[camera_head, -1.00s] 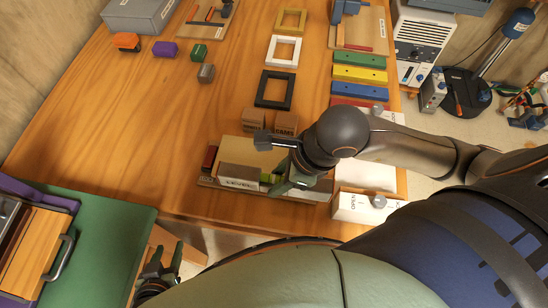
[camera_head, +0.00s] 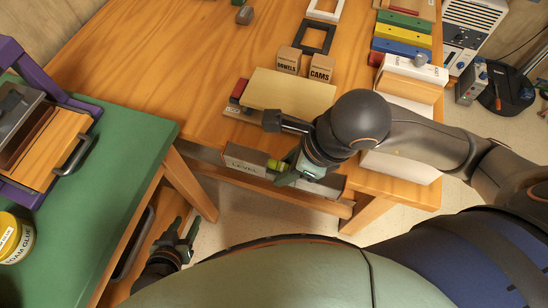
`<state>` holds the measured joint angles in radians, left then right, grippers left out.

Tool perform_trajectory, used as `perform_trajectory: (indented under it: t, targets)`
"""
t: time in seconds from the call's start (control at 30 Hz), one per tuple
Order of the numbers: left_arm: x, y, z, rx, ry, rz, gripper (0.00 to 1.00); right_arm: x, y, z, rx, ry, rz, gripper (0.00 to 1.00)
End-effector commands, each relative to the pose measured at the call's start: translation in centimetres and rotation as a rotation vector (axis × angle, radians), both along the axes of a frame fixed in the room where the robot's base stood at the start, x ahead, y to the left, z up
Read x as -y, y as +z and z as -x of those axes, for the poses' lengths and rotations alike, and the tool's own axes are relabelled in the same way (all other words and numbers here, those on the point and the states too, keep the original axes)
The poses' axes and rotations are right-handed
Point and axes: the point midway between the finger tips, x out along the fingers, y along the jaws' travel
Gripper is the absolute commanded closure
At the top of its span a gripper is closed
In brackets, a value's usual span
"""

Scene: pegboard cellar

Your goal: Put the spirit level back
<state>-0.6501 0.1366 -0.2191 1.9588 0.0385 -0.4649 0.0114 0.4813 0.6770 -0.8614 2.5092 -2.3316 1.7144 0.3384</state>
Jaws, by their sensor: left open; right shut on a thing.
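The spirit level (camera_head: 239,162) is a long grey bar with LEVEL written on it and a yellow-green part near its middle. My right gripper (camera_head: 287,174) is shut on it near the middle. The level lies across the picture in front of the wooden table's front edge, apart from the tan block behind it. The gripper and wrist hide part of its right half. My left gripper (camera_head: 180,238) is open and empty, low down between the green-topped table and the wooden table.
The green table (camera_head: 110,150) at left holds a purple-framed device and a yellow tin (camera_head: 14,238).

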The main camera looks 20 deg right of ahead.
Motion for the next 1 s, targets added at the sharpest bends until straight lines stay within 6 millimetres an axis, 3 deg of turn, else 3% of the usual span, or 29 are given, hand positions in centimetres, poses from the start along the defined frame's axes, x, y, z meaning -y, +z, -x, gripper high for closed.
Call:
perform_trajectory:
  t: [0.17, 0.47, 0.6, 0.73, 1.0]
  targets:
    - [0.2, -0.5, -0.2, 0.002, -0.004, 0.003, 0.5, 0.4, -1.2, -2.0, 0.0, -0.006, 0.002, 1.0]
    - [0.5, 0.2, -0.3, 0.009, -0.008, 0.008, 0.5, 1.8, -4.0, -8.9, -0.002, -0.006, 0.0, 1.0]
    - [0.5, -0.2, -0.3, 0.008, -0.008, 0.007, 0.5, 2.3, -7.0, -11.1, -0.004, -0.004, 0.001, 1.0]
    - [0.5, -0.5, -0.2, 0.004, -0.009, 0.007, 0.5, 2.6, -8.7, -12.5, -0.002, -0.003, 0.0, 1.0]
    - [0.6, -0.7, -0.2, 0.0, -0.012, 0.007, 0.5, 2.8, -10.1, -13.8, 0.0, -0.001, 0.0, 1.0]
